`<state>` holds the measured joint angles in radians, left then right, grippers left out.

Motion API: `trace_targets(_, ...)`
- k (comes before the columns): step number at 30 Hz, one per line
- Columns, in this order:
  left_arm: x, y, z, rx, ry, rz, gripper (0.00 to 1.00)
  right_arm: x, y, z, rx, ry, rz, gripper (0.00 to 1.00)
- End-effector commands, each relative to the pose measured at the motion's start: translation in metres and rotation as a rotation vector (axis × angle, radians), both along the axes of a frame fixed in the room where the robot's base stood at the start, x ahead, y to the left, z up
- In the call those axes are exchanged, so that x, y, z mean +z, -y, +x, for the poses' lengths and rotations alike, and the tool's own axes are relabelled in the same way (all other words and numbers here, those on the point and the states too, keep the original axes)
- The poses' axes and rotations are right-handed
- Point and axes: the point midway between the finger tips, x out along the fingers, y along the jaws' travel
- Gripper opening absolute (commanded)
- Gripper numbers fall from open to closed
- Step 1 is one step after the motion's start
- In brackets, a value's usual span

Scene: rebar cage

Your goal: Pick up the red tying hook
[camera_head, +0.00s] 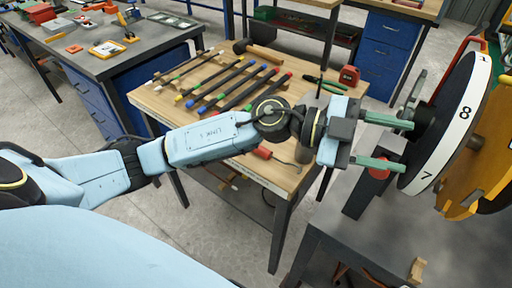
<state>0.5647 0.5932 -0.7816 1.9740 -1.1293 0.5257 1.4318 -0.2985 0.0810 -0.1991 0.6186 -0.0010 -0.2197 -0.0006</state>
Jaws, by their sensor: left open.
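The red tying hook (262,153) seems to be the tool with a red handle and thin metal rod near the front edge of the wooden-topped table (232,118). It lies just below my left arm's wrist, which hides part of the area around it. My left gripper (405,145) has two pale green fingers spread apart with nothing between them. It is off to the right of the hook, past the table's right edge, in front of a numbered dial. My right gripper does not show.
The big dial (460,115) and an orange disc (485,165) stand close to my left gripper. Several coloured-tipped bars (217,82), green-handled pliers (325,85) and a red tape measure (349,75) lie on the table. A dark bench (370,245) stands at lower right.

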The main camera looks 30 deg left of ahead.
Motion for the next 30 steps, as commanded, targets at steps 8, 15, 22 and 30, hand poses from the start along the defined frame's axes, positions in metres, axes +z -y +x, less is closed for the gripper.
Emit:
trace_targets(8, -0.090, -0.091, 0.026, -0.129, -0.181, 0.840, 0.51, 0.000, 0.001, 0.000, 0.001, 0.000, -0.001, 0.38)
trace_targets(15, -0.097, -0.230, 0.058, 0.145, -0.470, 1.388, 0.51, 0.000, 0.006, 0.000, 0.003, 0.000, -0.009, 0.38)
trace_targets(22, -0.090, -0.284, 0.062, 0.302, -0.600, 1.553, 0.51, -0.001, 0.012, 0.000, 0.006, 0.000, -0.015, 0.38)
trace_targets(30, -0.139, -0.286, 0.061, 0.305, -0.607, 1.560, 0.51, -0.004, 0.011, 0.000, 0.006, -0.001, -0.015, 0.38)
